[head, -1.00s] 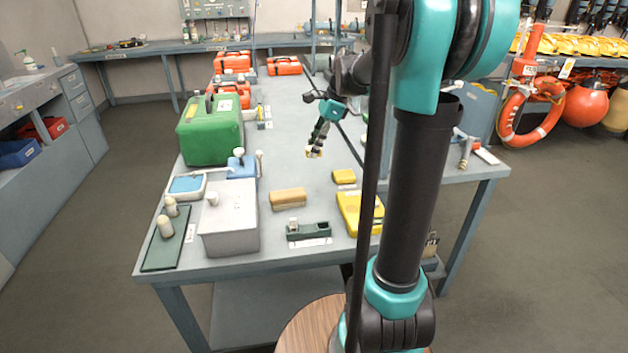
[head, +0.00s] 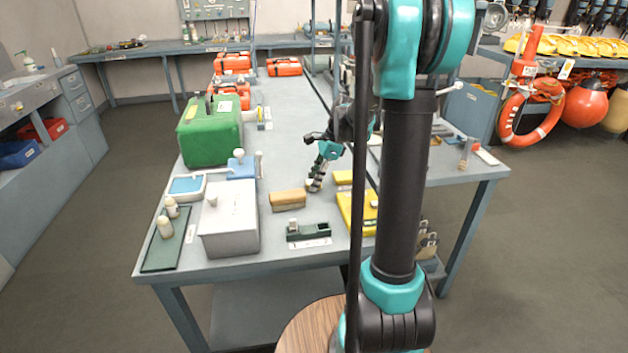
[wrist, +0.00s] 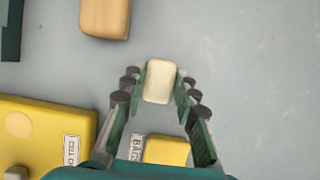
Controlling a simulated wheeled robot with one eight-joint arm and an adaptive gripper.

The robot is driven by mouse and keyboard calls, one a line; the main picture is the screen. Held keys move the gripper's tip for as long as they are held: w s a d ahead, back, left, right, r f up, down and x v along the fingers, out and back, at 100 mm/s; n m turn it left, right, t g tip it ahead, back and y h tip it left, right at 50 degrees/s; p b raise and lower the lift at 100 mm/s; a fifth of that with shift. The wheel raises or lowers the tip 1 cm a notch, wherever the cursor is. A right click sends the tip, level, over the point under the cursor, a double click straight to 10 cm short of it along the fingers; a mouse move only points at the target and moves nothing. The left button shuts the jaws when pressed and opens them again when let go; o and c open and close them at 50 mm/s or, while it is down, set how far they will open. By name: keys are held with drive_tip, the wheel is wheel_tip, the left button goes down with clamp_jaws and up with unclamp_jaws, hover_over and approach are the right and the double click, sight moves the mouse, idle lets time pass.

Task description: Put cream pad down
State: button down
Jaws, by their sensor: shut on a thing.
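The cream pad (wrist: 159,81) is a small pale block with rounded corners. In the wrist view it sits between the two fingers of my gripper (wrist: 159,84), which is shut on it. In the head view my gripper (head: 313,186) is low over the table, just right of the tan block, and the pad at its tip is small and partly hidden. I cannot tell whether the pad touches the table.
A tan block (head: 288,200) lies left of my gripper. A yellow case (head: 358,212) and a small yellow block (wrist: 167,150) are nearby. A dark green holder (head: 307,232) is in front. In the wrist view the grey table (wrist: 255,70) is bare at the right.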

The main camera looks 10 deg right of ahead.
drive_tip(key=shift+f, duration=0.1)
drive_tip(key=c, duration=1.2)
unclamp_jaws()
drive_tip(key=shift+o, duration=0.2)
drive_tip(key=v, duration=1.2)
